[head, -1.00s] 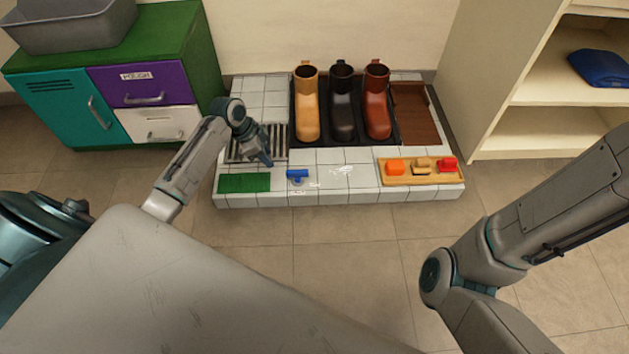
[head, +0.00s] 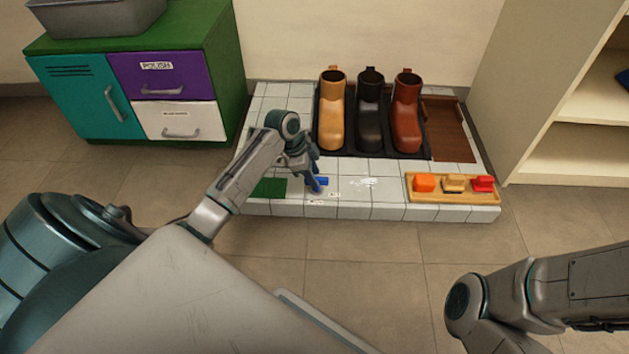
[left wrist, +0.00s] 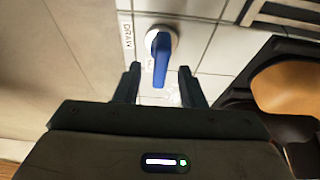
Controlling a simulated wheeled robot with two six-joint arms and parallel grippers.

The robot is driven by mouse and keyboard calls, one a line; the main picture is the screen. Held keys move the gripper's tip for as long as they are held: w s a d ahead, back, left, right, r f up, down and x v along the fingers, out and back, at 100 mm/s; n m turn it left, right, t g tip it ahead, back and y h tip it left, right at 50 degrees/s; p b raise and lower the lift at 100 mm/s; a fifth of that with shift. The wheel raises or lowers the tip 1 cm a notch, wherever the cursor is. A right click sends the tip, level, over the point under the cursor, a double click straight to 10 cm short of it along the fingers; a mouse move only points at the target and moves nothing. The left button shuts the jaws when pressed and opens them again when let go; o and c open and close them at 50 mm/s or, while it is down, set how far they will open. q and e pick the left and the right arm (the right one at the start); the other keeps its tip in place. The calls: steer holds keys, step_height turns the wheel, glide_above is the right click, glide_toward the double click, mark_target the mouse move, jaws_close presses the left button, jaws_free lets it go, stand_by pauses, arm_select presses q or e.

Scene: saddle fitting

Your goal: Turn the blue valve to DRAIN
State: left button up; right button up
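The blue valve (head: 322,182) sits on the white tiled platform near its front edge, partly hidden by my left gripper (head: 314,181). In the left wrist view the blue valve (left wrist: 161,58) has a round pale base, and its handle points toward my gripper. A DRAIN label (left wrist: 127,36) lies on the tiles left of the base; the handle does not point at it. A second small label beside the handle is too small to read. My left gripper (left wrist: 160,88) is open, its fingers on either side of the handle's end with gaps showing. My right gripper is out of view.
A green pad (head: 269,188) lies left of the valve. Behind stand a tan boot (head: 331,115), a black boot (head: 369,115) and a red-brown boot (head: 405,115). A wooden tray (head: 452,198) with small blocks is at the right. The tiles between valve and tray are clear.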

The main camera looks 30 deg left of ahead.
arm_select(q)
steer(key=shift+w+d+f, duration=0.15)
steer(key=shift+d+f, duration=0.05)
steer(key=shift+f, duration=0.25)
